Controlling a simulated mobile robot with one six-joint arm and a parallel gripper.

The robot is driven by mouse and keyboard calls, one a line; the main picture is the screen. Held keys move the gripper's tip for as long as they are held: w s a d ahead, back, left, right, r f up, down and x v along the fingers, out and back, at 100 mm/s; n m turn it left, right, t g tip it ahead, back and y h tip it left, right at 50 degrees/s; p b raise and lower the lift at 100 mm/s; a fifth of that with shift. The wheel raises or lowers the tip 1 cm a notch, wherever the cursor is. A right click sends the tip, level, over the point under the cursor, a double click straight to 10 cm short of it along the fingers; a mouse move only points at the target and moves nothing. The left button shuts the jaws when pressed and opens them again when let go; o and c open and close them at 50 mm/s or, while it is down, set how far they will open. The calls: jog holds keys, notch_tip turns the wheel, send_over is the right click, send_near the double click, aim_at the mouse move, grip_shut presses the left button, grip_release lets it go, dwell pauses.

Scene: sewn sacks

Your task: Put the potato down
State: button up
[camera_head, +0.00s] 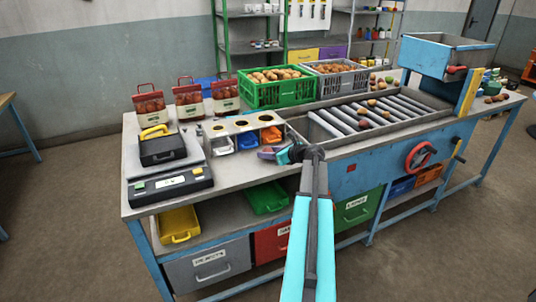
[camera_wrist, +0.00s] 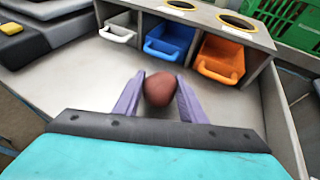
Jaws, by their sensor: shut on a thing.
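The reddish-brown potato (camera_wrist: 159,89) shows in the wrist view between the two purple fingers of my gripper (camera_wrist: 157,97). The fingers are shut on it from both sides. In the head view my gripper (camera_head: 270,153) is over the metal worktop (camera_head: 236,170), just in front of the sorting box (camera_head: 243,124); the potato is too small or hidden there to make out. I cannot tell how far the potato is above the worktop.
The sorting box has a white, a blue and an orange bin (camera_wrist: 220,61) below round holes. A scale (camera_head: 168,181) stands to the left. The roller conveyor (camera_head: 370,117) with loose potatoes is to the right. Green (camera_head: 275,90) and grey crates of potatoes stand behind. Worktop near the gripper is clear.

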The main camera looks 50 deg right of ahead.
jog(key=shift+f, duration=0.45)
jog(key=shift+f, duration=0.15)
jog(key=o, duration=1.1)
jog(key=shift+r, duration=0.2)
jog(key=b+v, duration=0.2)
jog(key=v, duration=1)
jog(key=shift+o, duration=0.3)
